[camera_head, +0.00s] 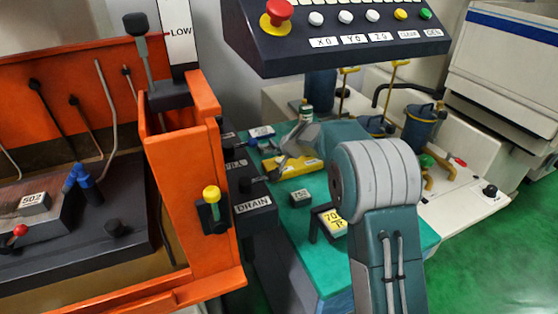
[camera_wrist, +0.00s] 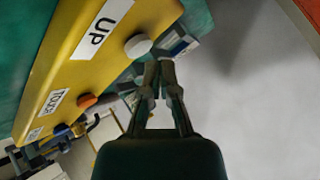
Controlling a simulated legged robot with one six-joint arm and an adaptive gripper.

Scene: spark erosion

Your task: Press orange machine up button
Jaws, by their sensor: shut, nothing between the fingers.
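A yellow control box (camera_wrist: 75,62) fills the upper left of the wrist view. Its large "UP" label (camera_wrist: 100,28) sits beside a round white button (camera_wrist: 138,45). My gripper (camera_wrist: 160,66) is shut and empty, its tips just below and right of the white button. I cannot tell whether they touch it. The orange machine (camera_head: 180,175) stands at the left in the head view. A yellow box (camera_head: 302,168) shows behind my arm on the green tabletop, partly hidden by it.
In the wrist view, an orange button (camera_wrist: 87,101) by a "TOUCH" label and a blue button (camera_wrist: 62,129) sit farther along the box. A dark console (camera_head: 340,40) with a red knob hangs above. A "DRAIN" block (camera_head: 253,204) is beside the orange machine.

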